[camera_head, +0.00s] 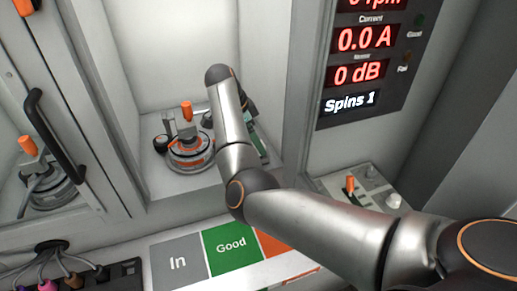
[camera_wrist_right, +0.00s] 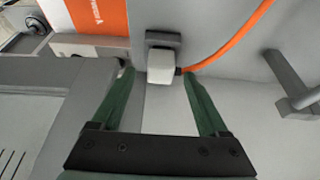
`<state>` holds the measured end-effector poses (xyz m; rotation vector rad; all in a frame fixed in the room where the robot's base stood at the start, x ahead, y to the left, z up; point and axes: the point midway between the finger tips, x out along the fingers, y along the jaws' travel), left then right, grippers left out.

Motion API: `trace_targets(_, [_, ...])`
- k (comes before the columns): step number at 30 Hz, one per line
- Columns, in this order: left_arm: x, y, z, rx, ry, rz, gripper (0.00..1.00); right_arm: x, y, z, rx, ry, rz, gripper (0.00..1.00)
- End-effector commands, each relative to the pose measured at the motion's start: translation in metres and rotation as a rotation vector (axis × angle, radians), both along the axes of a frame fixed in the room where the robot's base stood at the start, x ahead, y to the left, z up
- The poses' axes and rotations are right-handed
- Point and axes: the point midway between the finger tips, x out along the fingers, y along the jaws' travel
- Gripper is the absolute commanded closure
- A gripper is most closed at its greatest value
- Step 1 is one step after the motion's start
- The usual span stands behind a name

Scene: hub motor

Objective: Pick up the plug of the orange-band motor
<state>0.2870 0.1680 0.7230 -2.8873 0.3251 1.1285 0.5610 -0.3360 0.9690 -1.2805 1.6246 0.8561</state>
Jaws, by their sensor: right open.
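The orange-band motor (camera_head: 190,155) sits in the test chamber in the head view, a round grey body with an orange band and an orange-topped post beside it. In the right wrist view, a small white plug (camera_wrist_right: 160,68) sits against a dark grey block, with an orange cable (camera_wrist_right: 236,38) running from its right side. My right gripper (camera_wrist_right: 158,76) is open. Its green fingertips are on either side of the plug, with visible gaps; contact cannot be seen. In the head view, my right arm hides most of this gripper. My left gripper is in neither view.
A chamber door with a black handle (camera_head: 52,135) stands at left. A display panel (camera_head: 362,68) and a control box with an orange-tipped lever (camera_head: 350,185) are at right. In front lie the In and Good areas (camera_head: 230,243). Coloured connectors (camera_head: 70,279) are at lower left.

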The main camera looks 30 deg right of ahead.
Motion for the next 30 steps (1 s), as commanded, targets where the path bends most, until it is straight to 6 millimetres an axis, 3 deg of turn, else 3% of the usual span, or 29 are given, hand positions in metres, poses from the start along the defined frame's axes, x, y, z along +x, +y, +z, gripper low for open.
trace_targets(6, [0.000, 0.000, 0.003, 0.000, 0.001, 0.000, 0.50, -0.002, -0.008, -0.020, 0.000, 0.001, -0.001, 0.22])
trace_targets(13, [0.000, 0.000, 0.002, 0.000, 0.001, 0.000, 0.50, -0.002, -0.009, -0.022, 0.000, 0.000, -0.001, 0.22])
trace_targets(30, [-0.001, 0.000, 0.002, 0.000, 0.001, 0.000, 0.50, -0.002, -0.009, -0.021, 0.000, 0.000, 0.000, 0.87])
